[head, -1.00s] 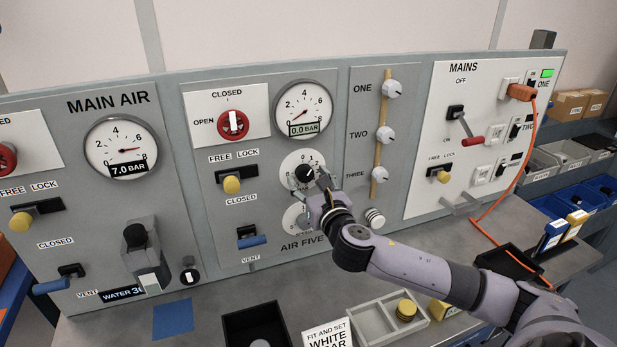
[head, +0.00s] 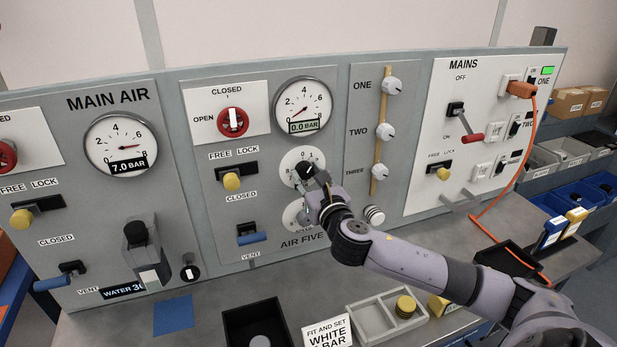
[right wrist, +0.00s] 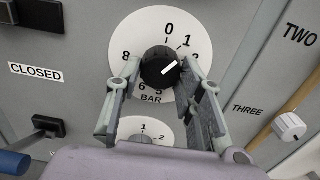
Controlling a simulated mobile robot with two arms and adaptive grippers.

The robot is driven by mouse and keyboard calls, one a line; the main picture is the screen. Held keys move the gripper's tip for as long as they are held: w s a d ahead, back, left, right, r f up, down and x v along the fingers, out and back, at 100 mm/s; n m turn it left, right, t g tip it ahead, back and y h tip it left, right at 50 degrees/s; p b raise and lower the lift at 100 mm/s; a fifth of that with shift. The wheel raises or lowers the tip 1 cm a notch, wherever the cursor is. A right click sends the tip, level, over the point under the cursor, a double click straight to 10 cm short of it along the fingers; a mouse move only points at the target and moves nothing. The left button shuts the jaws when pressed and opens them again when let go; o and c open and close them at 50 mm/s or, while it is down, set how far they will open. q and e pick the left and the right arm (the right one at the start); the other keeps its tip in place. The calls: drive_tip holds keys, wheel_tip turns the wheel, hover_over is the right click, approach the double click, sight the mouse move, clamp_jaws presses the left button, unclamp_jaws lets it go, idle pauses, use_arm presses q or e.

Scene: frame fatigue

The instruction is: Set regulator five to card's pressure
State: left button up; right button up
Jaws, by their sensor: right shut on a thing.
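The AIR FIVE regulator has a black knob (head: 304,171) on a round white dial (head: 290,163). My right gripper (right wrist: 161,70) is shut on the knob, one finger on each side. In the right wrist view, the knob's white mark points up and right, near the 1 side of the dial. The gauge (head: 303,104) above reads 0.0 BAR. The card (head: 326,332) stands on the bench and reads FIT AND SET WHITE; its BAR line is cut off at the bottom. My left gripper is out of view.
A red valve handle (head: 233,121) and a yellow FREE/LOCK knob (head: 232,182) are left of the regulator. A blue vent lever (head: 252,238) is below. A second, smaller dial (right wrist: 146,130) sits under the knob. A grey tray (head: 362,316) and black bin (head: 232,318) stand on the bench.

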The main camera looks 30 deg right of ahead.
drive_tip(key=shift+c, duration=0.8)
